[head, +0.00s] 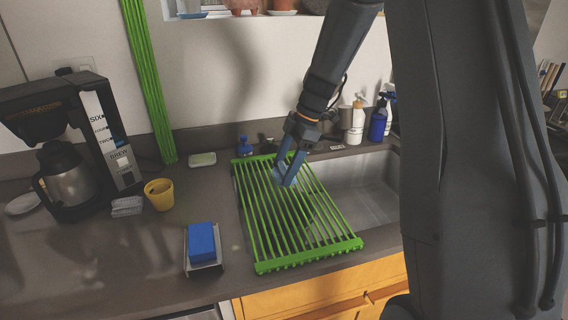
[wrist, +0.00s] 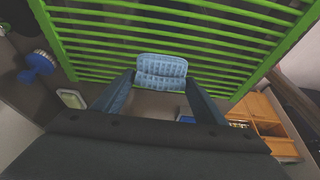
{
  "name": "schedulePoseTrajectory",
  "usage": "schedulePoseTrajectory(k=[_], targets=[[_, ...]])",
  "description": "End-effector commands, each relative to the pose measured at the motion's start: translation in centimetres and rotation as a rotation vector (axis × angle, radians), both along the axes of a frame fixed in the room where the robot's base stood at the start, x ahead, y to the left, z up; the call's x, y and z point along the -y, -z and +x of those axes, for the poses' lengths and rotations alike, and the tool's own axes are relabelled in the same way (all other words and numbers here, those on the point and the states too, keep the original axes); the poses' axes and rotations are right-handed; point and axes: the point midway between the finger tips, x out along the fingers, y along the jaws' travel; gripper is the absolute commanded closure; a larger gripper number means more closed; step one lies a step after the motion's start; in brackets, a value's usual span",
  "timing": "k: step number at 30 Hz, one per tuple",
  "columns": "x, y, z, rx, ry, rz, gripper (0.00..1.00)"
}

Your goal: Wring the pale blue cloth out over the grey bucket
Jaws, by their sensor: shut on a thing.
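The pale blue cloth (wrist: 161,72) is a folded, textured bundle between the two fingers of my gripper (head: 285,178) in the wrist view. My gripper is shut on it. In the head view the fingers point down over the green slatted rack, and the cloth is mostly hidden by them. Whether the cloth touches the slats is hard to tell. I see no grey bucket in either view.
The green rack (head: 262,244) covers the left part of the steel sink (head: 370,190). A blue sponge on a holder (head: 202,242), a yellow cup (head: 158,194) and a coffee maker (head: 108,135) stand left. Bottles (head: 356,122) stand behind the sink.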

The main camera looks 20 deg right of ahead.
Motion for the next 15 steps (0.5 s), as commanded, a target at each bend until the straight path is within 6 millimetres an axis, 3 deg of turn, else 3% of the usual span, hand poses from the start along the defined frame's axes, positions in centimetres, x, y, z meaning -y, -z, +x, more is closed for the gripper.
schedulePoseTrajectory(k=[15], targets=[[0.2, 5.0, 0.0, -0.002, 0.004, 0.0, 0.57]])
